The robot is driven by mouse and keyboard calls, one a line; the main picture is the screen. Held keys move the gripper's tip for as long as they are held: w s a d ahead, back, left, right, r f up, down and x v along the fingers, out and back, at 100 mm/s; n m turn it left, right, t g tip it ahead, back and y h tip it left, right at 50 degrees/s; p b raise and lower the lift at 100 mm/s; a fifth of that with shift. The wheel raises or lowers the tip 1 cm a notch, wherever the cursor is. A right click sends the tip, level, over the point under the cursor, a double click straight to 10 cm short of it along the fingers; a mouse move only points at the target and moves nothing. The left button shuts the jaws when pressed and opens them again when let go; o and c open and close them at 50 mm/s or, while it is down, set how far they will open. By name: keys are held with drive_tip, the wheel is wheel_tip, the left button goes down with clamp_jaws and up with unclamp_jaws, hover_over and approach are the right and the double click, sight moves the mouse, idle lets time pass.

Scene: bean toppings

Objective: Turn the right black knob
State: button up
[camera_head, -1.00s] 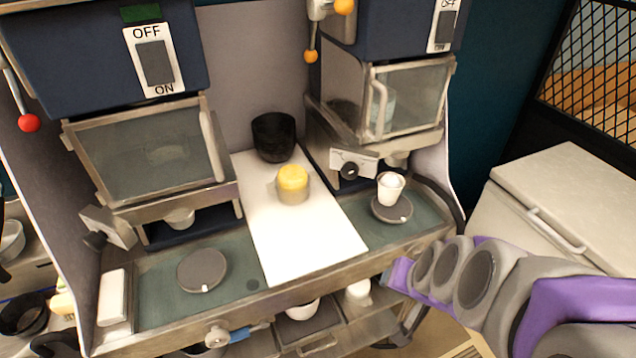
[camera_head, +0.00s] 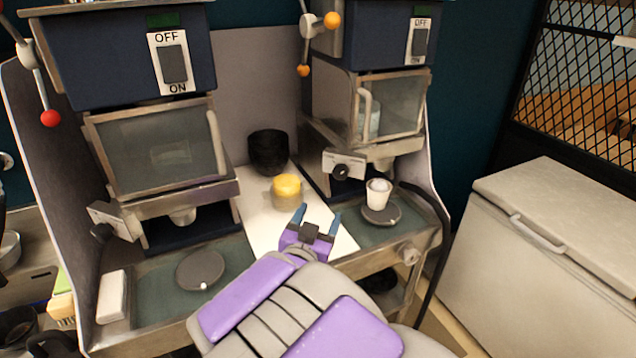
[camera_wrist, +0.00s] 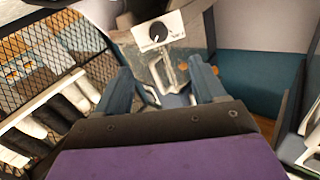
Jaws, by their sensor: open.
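The right black knob (camera_head: 341,172) sits on a white plate at the front of the right machine (camera_head: 385,105). A black knob (camera_wrist: 158,32) on a white plate also shows at the top middle of the wrist view; I cannot tell for sure whether it is the same one. My gripper (camera_head: 317,214) is open and empty, its two blue fingers pointing away from me over the white board. In the head view it appears below and slightly left of the right knob, apart from it. In the wrist view the knob appears beyond the open fingers (camera_wrist: 162,72).
A white cup (camera_head: 378,191) stands on a round grey disc (camera_head: 381,214) below the right knob. A yellow-topped container (camera_head: 287,190) and a black bowl stack (camera_head: 268,152) stand on the white board (camera_head: 262,228). The left machine (camera_head: 160,155) and a white chest (camera_head: 555,235) flank the area.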

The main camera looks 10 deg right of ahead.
drive_tip(key=w+d+p, duration=0.1)
drive_tip(key=p, duration=0.4)
approach(339, 175)
drive_tip(key=x, duration=0.9)
drive_tip(key=shift+w+d, duration=0.1)
drive_tip(key=shift+w, duration=0.15)
drive_tip(key=shift+c, duration=0.3)
drive_tip(key=c, duration=1)
